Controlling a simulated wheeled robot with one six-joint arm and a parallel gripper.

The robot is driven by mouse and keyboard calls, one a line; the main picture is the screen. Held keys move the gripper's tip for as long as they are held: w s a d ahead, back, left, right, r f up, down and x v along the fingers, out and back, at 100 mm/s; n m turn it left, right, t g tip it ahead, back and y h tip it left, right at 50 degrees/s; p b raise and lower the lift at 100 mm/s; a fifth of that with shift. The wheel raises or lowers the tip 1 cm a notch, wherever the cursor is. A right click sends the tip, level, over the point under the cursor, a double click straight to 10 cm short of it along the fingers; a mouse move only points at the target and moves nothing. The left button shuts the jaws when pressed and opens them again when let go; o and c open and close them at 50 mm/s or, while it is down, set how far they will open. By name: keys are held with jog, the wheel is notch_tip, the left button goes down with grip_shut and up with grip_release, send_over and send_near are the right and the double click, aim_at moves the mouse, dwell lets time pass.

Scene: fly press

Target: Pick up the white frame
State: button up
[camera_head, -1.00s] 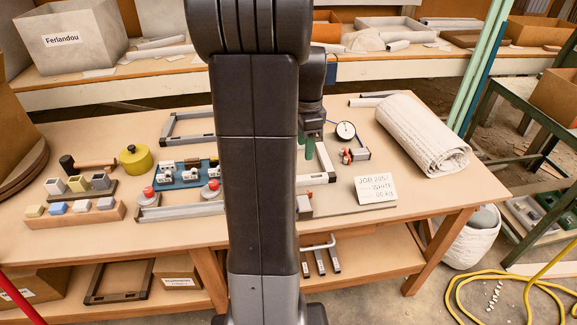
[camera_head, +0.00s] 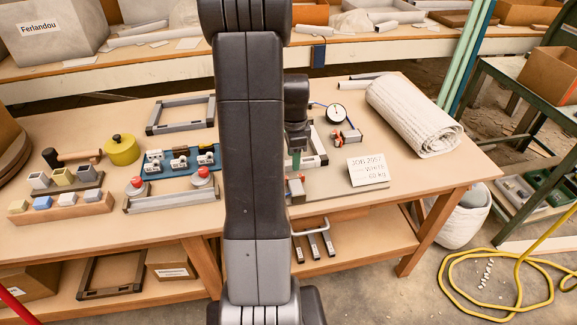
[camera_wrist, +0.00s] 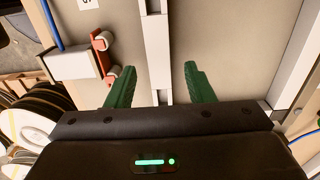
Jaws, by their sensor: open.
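The white frame (camera_head: 317,160) lies on a grey board on the workbench, mostly hidden behind my arm in the head view. In the wrist view one pale bar (camera_wrist: 157,45) runs up the picture between my fingers, and another pale bar (camera_wrist: 288,70) stands at the right. My gripper (camera_wrist: 160,68) is open, with green fingers on either side of the middle bar and a gap on both sides. In the head view my gripper (camera_head: 296,160) points down over the frame. I cannot tell its height above the bar.
A white job card (camera_head: 367,171) stands right of the frame. A round dial (camera_head: 336,114) and a red-and-white clamp (camera_wrist: 80,62) are close by. A grey frame (camera_head: 182,129), a frame with red knobs (camera_head: 175,199) and a rolled mat (camera_head: 415,115) lie on the bench.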

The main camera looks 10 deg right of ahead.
jog(key=shift+f, duration=0.95)
jog(key=shift+c, duration=0.2)
grip_shut()
jog(key=shift+r, duration=0.15)
